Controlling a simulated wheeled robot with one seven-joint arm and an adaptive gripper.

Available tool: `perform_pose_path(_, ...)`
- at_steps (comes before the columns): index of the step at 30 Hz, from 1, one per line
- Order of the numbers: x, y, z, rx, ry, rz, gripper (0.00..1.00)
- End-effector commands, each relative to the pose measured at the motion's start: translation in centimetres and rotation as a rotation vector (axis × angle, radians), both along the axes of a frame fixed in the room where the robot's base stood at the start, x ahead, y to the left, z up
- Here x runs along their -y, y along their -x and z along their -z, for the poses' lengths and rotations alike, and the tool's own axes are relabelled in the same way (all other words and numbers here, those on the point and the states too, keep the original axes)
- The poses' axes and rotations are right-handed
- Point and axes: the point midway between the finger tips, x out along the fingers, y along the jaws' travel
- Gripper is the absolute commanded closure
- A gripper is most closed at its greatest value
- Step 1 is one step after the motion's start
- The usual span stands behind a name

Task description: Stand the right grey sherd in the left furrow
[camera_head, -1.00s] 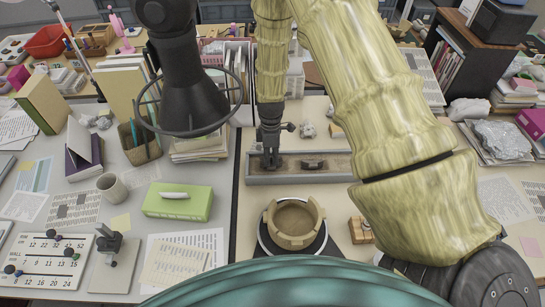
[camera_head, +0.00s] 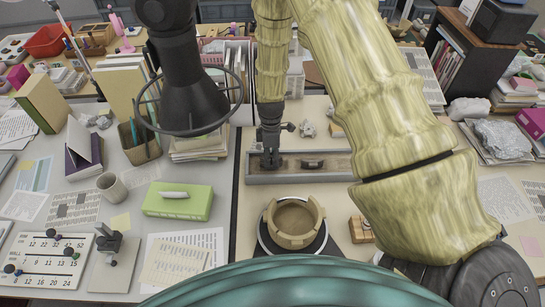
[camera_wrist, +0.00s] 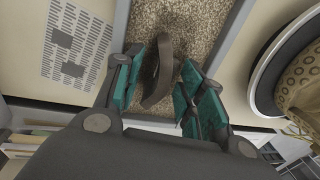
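A long shallow tray (camera_head: 335,178) of brown grit lies across the desk. A dark grey-brown sherd (camera_head: 313,163) is in its middle part. My gripper (camera_head: 270,163) points down into the tray's left part, left of that sherd. In the wrist view my gripper (camera_wrist: 160,85) has its two teal-padded fingers apart, with a dark curved sherd (camera_wrist: 162,68) between them. That sherd appears edge-on over the grit, and gaps show beside it. I cannot tell how deep it sits. The furrows cannot be made out.
A tan ring-shaped pot (camera_head: 293,222) with a notched rim stands on a round stand in front of the tray. A small wooden block (camera_head: 361,230) is right of it. A green box (camera_head: 178,202) and a mug (camera_head: 112,187) stand to the left. My arm covers the tray's right end.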

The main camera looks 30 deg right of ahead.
Motion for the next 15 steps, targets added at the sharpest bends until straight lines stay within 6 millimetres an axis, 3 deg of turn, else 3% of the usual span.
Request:
perform_pose_path(8, 0.0, 0.0, -0.3, 0.000, 0.000, 0.000, 0.60)
perform_pose_path(15, 0.2, -0.3, -2.9, 0.002, 0.000, 0.001, 0.60)
